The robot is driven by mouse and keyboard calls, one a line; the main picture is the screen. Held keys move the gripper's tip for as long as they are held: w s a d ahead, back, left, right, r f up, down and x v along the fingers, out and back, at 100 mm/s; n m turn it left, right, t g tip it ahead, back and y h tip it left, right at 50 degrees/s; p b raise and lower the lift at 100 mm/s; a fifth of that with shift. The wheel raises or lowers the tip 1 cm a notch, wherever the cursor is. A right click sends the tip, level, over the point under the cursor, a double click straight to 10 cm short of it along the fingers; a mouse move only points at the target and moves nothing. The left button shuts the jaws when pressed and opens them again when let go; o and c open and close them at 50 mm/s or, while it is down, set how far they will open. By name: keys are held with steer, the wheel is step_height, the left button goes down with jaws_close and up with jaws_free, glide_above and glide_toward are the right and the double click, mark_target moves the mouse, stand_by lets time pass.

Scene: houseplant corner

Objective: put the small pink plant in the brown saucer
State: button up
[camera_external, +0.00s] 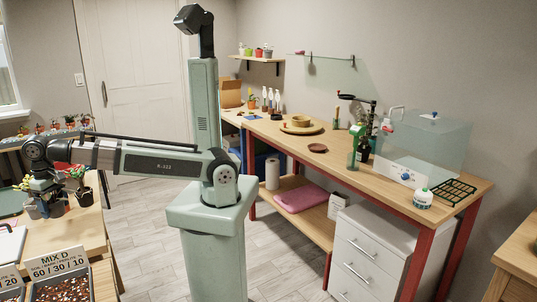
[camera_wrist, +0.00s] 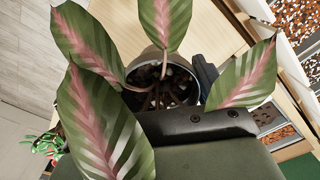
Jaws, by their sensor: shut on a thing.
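The small pink plant has green leaves with pink stripes (camera_wrist: 100,125) and a grey pot (camera_wrist: 157,62); it fills the middle of the wrist view. My gripper (camera_external: 50,205) is low over the wooden table at the left of the external view. It is shut on the plant's pot, with its dark finger parts against the pot in the wrist view. The leaves hide part of the grip. I cannot tell whether the pot touches the table. The brown saucer (camera_external: 317,148) lies empty on the long workbench, far to the right of my gripper.
A red-flowered plant in a dark pot (camera_external: 84,196) stands close right of my gripper. Soil-mix trays (camera_external: 62,288) are at the table's front.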

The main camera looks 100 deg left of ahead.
steer(key=shift+f+m, duration=0.1)
steer(key=shift+m, duration=0.2)
steer(key=shift+f, duration=4.9)
steer(key=shift+f, duration=0.1)
steer(key=o, duration=1)
steer(key=shift+o, duration=0.2)
step_height(320, 180, up, 12)
steer(key=shift+r, duration=0.1)
